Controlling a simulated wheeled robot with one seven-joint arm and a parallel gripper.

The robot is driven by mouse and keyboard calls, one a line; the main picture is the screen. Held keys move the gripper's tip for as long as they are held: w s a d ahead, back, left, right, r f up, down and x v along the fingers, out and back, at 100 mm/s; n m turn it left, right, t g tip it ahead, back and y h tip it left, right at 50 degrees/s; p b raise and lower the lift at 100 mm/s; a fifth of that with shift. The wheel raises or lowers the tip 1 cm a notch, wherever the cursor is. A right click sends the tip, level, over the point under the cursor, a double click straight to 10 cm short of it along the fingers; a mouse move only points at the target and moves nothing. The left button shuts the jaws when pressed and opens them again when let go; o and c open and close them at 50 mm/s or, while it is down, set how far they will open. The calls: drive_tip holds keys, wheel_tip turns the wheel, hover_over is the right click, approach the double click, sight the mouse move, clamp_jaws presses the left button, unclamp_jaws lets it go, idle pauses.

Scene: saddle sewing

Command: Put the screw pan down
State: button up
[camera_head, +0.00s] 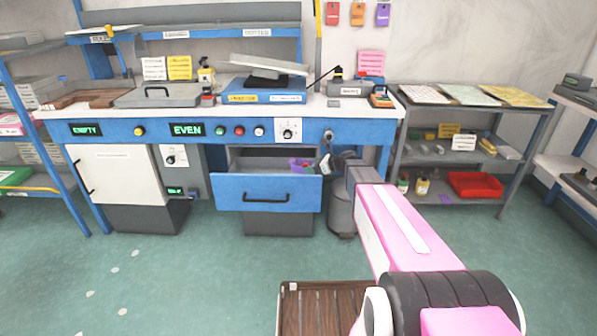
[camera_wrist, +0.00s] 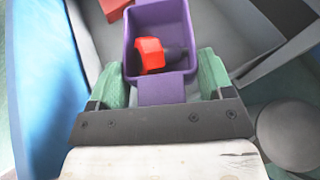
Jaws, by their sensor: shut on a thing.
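The screw pan (camera_wrist: 163,90) is a small purple open box in the wrist view, with a red and dark piece (camera_wrist: 152,54) inside. My gripper (camera_wrist: 160,78) has green fingers on either side of the pan and is shut on it. In the head view the pan (camera_head: 296,162) shows as a small purple patch just above the open drawer (camera_head: 268,192) at its right end, beside my gripper (camera_head: 312,166). The pan looks held over or within the drawer's opening; whether it touches the drawer floor I cannot tell.
The drawer's blue front (camera_wrist: 40,80) runs along the left of the wrist view. Another red thing (camera_wrist: 114,8) lies at the top edge there. A grey cylinder (camera_head: 342,212) stands right of the drawer. The workbench (camera_head: 330,112) is above, and a shelf (camera_head: 455,198) stands right.

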sight(295, 164)
drive_tip(key=w+a, duration=0.1)
drive_tip(key=a, duration=0.2)
drive_tip(key=w+a, duration=0.1)
drive_tip(key=a, duration=0.1)
drive_tip(key=shift+w+a, duration=0.3)
drive_tip(key=shift+a+f, duration=0.2)
drive_tip(key=shift+d+f, duration=0.1)
drive_tip(key=shift+f, duration=1.4)
drive_tip(key=shift+f, duration=0.65)
drive_tip(key=o, duration=0.9)
drive_tip(key=shift+r, duration=0.15)
drive_tip(key=v, duration=1.2)
drive_tip(key=shift+r, duration=0.4)
